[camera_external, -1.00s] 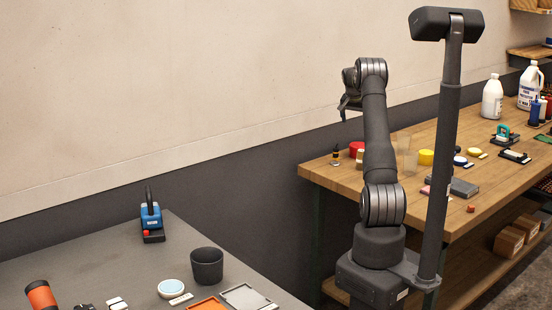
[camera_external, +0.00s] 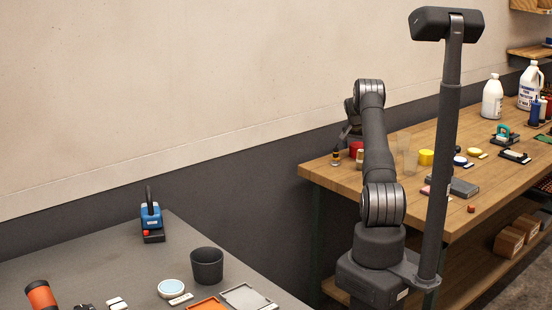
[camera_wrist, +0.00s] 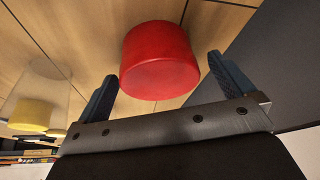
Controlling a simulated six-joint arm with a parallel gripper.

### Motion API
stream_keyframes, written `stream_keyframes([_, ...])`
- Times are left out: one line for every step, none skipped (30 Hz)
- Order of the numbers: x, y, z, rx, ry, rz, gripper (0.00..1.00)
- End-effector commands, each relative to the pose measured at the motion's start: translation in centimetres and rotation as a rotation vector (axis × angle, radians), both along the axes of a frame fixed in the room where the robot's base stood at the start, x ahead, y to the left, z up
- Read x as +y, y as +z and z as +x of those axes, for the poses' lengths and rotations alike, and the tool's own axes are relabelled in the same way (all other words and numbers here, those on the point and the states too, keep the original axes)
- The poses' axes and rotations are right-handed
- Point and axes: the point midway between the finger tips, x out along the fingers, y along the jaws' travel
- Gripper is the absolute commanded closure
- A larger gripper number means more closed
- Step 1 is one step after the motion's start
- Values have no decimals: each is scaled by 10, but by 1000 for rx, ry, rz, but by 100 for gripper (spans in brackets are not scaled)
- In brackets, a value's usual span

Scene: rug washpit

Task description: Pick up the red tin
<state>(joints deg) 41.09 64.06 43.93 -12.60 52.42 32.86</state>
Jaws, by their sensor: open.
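The red tin (camera_wrist: 160,60) is a short round cylinder on the wooden bench. In the wrist view it stands just beyond my gripper (camera_wrist: 166,85), between the lines of its two fingers, with clear space around it. My gripper is open and empty, with its left finger to the left of the tin and its right finger to the right. In the external view the red tin (camera_external: 356,149) shows at the bench's left end, partly hidden by my arm. My gripper (camera_external: 342,143) is close beside it there; its fingertips are too small to make out.
A clear cup (camera_wrist: 38,95) and a yellow tin (camera_external: 426,157) are nearby. The wooden bench (camera_external: 320,172) ends at the left, near the wall. A grey book (camera_external: 463,187) lies further right.

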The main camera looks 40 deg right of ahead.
Motion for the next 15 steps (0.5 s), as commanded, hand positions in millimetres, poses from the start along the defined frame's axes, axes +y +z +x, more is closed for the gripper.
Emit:
stream_keyframes([-2,-5,1,-2,-1,0,1])
stream_keyframes([-3,-6,1,-1,0,-1,1])
stream_keyframes([-3,-7,1,-2,1,-1,1])
stream_keyframes([-4,-7,1,-2,1,-1,1])
stream_keyframes([-3,-7,1,-2,1,-1,1])
stream_keyframes([-3,-7,1,-2,1,-1,1])
stream_keyframes([-3,-7,1,-2,1,-1,1])
stream_keyframes([-3,-7,1,-2,1,-1,1])
stream_keyframes([-3,-7,1,-2,1,-1,7])
stream_keyframes([-3,-7,1,-2,1,-1,13])
stream_keyframes([-3,-7,1,-2,1,-1,19])
stream_keyframes([-3,-7,1,-2,1,-1,27])
stream_keyframes([-3,-7,1,-2,1,-1,33])
stream_keyframes([-3,-7,1,-2,0,-2,39])
stream_keyframes([-3,-7,1,-2,1,-1,47])
